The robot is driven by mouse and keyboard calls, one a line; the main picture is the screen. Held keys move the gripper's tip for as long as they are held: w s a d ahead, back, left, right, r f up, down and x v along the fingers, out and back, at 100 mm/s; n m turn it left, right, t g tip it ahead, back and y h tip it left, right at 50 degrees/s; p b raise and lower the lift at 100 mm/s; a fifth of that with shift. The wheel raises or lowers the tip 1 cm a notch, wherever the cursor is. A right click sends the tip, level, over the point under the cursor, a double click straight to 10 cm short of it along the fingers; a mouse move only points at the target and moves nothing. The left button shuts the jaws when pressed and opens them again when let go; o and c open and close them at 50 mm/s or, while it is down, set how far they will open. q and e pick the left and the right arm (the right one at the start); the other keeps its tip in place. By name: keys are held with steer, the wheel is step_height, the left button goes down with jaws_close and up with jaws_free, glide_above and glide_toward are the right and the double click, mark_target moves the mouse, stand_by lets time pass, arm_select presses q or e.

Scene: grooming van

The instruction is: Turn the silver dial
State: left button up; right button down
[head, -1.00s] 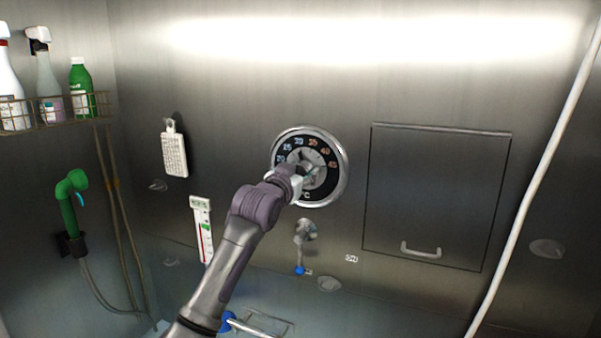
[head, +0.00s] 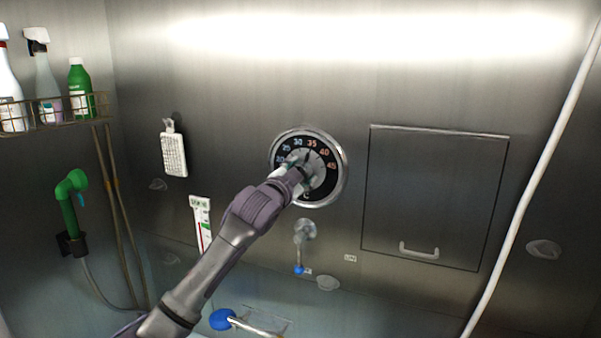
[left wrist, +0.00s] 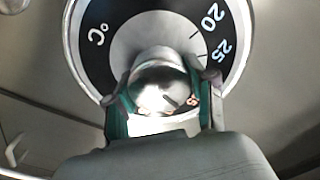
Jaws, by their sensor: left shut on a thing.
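The silver dial is a round unit on the back wall with a black number ring (head: 333,178) and a silver rim, at the middle of the head view. The ring shows numbers in white and orange and a °C mark. In the left wrist view the dial's shiny knob (left wrist: 160,78) sits between the green-padded fingers of my left gripper (left wrist: 162,105). The left gripper (head: 302,172) is shut on the knob and covers much of it in the head view. Its fingers lie on both sides of the knob. My right gripper is not in view.
A panel door with a handle (head: 419,252) is right of the dial. A small tap (head: 304,232) is below it. A white hose (head: 530,180) crosses the right side. Bottles stand on a wire shelf (head: 60,108).

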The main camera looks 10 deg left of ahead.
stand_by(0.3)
arm_select(q)
steer(key=o, duration=1.2)
steer(key=shift+s, duration=0.1)
steer(key=s, duration=0.4)
steer(key=s+a, duration=0.1)
steer(key=s, duration=0.2)
steer(key=s+a, duration=0.1)
steer(key=s, duration=0.3)
steer(key=shift+s+a+f, duration=0.15)
steer(key=shift+s+f, duration=0.05)
steer(key=shift+s, duration=0.15)
